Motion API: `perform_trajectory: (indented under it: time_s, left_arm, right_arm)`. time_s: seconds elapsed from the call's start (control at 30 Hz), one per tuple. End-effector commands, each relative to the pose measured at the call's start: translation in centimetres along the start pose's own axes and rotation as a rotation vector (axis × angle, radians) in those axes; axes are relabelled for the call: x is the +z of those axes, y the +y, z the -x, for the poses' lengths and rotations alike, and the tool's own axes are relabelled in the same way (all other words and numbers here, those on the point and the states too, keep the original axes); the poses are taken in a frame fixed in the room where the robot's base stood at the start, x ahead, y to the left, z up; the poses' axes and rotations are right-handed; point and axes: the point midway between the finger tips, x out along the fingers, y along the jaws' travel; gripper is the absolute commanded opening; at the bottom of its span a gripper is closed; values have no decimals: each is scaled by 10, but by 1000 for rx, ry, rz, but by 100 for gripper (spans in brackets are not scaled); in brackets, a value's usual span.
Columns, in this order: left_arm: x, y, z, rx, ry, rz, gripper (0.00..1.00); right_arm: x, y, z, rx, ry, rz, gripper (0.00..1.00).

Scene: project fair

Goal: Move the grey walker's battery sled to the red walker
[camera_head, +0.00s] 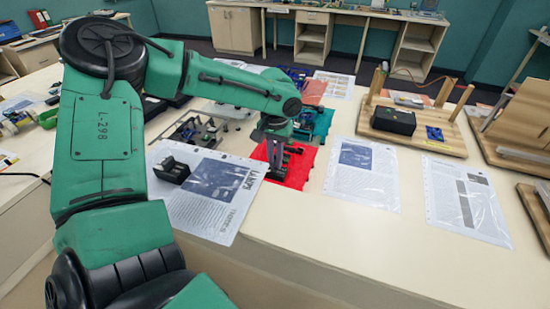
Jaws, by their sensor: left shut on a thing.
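My left arm reaches in from the left, and its gripper (277,164) points down over the red walker (298,172). The red walker is a flat red body on the white table, partly hidden by the gripper. The gripper is shut on a small dark thing that looks like the battery sled (275,175); it is mostly hidden. It is low over the red body, and I cannot tell whether they touch. A grey frame that looks like the grey walker (230,112) stands farther back, partly behind my arm. My right gripper is not in view.
A black block (172,170) lies on a printed sheet (218,192) left of the red walker. A teal body (320,122) stands just behind it. Flat sheets (365,170) lie to the right, before a wooden stand (420,135). The front right tabletop is clear.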

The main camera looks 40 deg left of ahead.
Motion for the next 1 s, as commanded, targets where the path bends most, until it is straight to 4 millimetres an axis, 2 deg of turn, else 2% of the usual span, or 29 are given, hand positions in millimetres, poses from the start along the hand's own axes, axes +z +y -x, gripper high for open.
perform_trajectory:
  time_s: [0.37, 1.0]
  left_arm:
    - [0, 0, -8, 1, -1, 1, 0]
    - [0, 0, -12, 0, 0, 0, 0]
  right_arm:
    - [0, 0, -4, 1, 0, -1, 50]
    - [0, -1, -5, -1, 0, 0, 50]
